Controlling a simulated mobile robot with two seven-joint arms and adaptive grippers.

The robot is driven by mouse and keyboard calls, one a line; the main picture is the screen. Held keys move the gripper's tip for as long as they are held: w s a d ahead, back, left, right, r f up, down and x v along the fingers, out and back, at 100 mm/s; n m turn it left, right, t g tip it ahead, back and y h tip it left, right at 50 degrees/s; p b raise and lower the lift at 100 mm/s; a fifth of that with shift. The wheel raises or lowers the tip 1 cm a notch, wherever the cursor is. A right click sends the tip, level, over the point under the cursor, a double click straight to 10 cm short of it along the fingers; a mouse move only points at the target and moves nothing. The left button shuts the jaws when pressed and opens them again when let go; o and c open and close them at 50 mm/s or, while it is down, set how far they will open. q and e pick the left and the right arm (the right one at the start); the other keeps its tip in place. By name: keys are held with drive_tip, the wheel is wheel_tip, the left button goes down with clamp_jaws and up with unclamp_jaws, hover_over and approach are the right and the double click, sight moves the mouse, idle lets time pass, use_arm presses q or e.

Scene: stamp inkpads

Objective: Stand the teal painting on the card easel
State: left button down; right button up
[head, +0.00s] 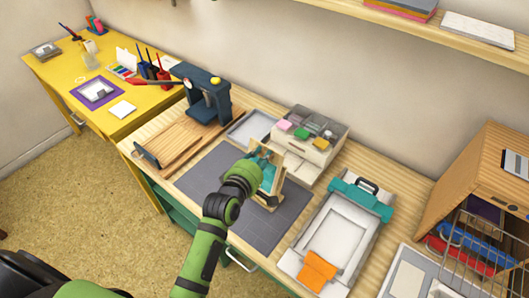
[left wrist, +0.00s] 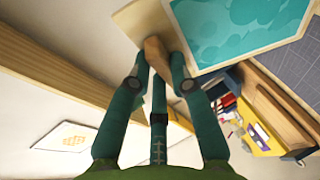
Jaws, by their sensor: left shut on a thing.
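The teal painting (head: 268,176) is upright at the card easel (head: 280,189), a small wooden stand on the grey cutting mat. My left gripper (head: 260,160) is above and in front of it, hiding part of both. In the left wrist view the teal painting (left wrist: 240,28) has a pale border. There my left gripper (left wrist: 157,62) is shut on a tan wooden tab at the painting's edge. I cannot tell whether the painting's lower edge rests on the easel's ledge. My right gripper is out of view.
A drawer box (head: 312,135) with coloured inkpads stands close behind the easel. A blue-grey press (head: 208,95) is left, and a teal-and-white press tray (head: 340,235) with an orange cloth is right. The grey mat (head: 215,180) has free room left of the easel.

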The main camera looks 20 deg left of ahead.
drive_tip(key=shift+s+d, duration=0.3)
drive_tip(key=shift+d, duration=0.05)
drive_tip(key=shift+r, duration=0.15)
use_arm(q)
drive_tip(key=shift+r+p, duration=0.1)
drive_tip(key=shift+p, duration=0.2)
drive_tip(key=shift+w+d+f+b, duration=0.1)
drive_tip(key=shift+w+f+b, duration=0.15)
drive_tip(key=shift+f+b, duration=0.4)
drive_tip(key=shift+w+d+f+b, duration=0.1)
drive_tip(key=shift+w+f+b, duration=0.2)
drive_tip(key=shift+f, duration=0.85)
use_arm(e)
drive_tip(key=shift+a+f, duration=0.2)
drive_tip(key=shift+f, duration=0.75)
use_arm(q)
drive_tip(key=shift+f, duration=0.35)
